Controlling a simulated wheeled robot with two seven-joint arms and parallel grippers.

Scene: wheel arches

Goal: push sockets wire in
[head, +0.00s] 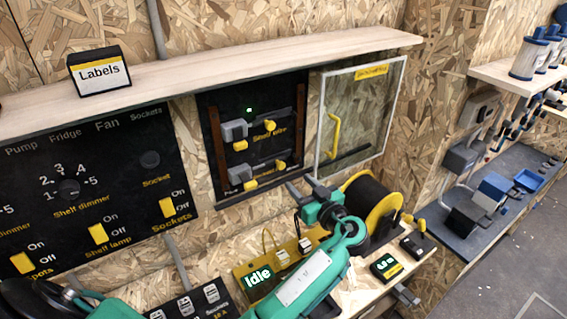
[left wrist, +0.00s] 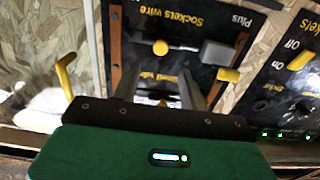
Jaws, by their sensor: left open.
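The sockets wire unit is the lower row on the black panel (head: 222,184). It has a grey block (head: 240,171) and a yellow knob (head: 280,164) to its right. The left wrist view is upside down; there the grey block (left wrist: 218,53) and yellow knob (left wrist: 160,47) are above the fingers. My left gripper (head: 304,189) is open in front of the panel's lower right corner, its fingers pointing at the panel. In the left wrist view no sockets wire part is clearly between the fingers (left wrist: 160,92). My right gripper is not in view.
The glass door (head: 368,110) stands open at the right, with a yellow handle (head: 334,135). The shelf wire row has a yellow knob (head: 270,125) above. A wooden shelf (head: 220,68) overhangs the panel. A black and yellow reel (head: 385,212) stands close beside my left gripper.

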